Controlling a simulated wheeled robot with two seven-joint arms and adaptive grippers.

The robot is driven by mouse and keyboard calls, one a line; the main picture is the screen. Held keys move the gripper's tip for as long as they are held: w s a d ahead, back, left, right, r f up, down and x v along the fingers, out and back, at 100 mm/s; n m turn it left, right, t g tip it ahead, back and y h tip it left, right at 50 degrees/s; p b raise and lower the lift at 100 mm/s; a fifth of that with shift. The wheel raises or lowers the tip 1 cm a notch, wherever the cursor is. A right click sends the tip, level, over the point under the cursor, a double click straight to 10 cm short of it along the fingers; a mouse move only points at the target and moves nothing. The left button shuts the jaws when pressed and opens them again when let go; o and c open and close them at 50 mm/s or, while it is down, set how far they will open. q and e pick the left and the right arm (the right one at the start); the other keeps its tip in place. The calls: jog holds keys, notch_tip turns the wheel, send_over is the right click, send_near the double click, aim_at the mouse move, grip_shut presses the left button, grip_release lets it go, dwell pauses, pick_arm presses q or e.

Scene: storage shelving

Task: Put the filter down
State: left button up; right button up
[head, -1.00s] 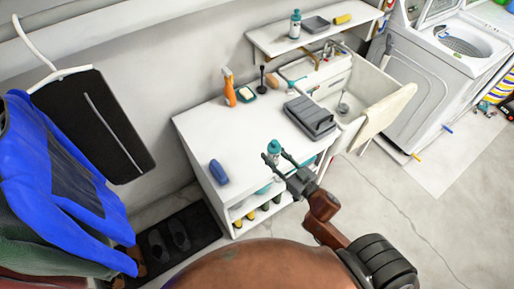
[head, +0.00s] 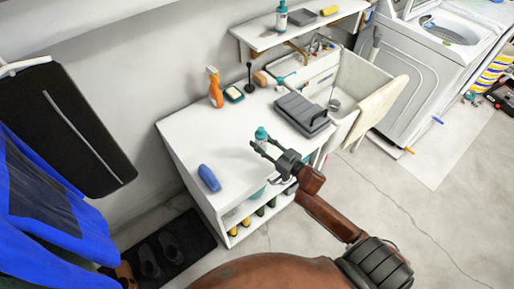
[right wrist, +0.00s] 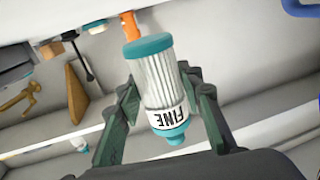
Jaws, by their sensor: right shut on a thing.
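The filter is a white pleated cartridge with teal ends and a "FINE" label; it shows large in the right wrist view (right wrist: 158,85) and small in the head view (head: 262,136). My right gripper (head: 266,148) is shut on it, with one finger on each side in the right wrist view (right wrist: 165,100). In the head view the filter appears over the front part of the white cabinet top (head: 215,135). I cannot tell whether it touches the top. My left gripper is not in view.
A blue object (head: 209,178) lies at the cabinet's left end. A grey tray (head: 303,113) lies at its right, by the sink (head: 350,85). An orange spray bottle (head: 215,88) and soap dish (head: 234,94) stand behind. The top's middle is clear.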

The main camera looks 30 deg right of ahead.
jog(key=shift+w+f, duration=0.6)
jog(key=shift+f, duration=0.15)
notch_tip(320, 180, down, 4)
jog(key=shift+w+r+b, duration=0.15)
jog(key=shift+r+b, duration=0.1)
jog(key=shift+b, duration=0.75)
jog(key=shift+r, duration=0.15)
jog(key=o, duration=1.3)
jog(key=p+v, duration=0.2)
jog(key=v, duration=1)
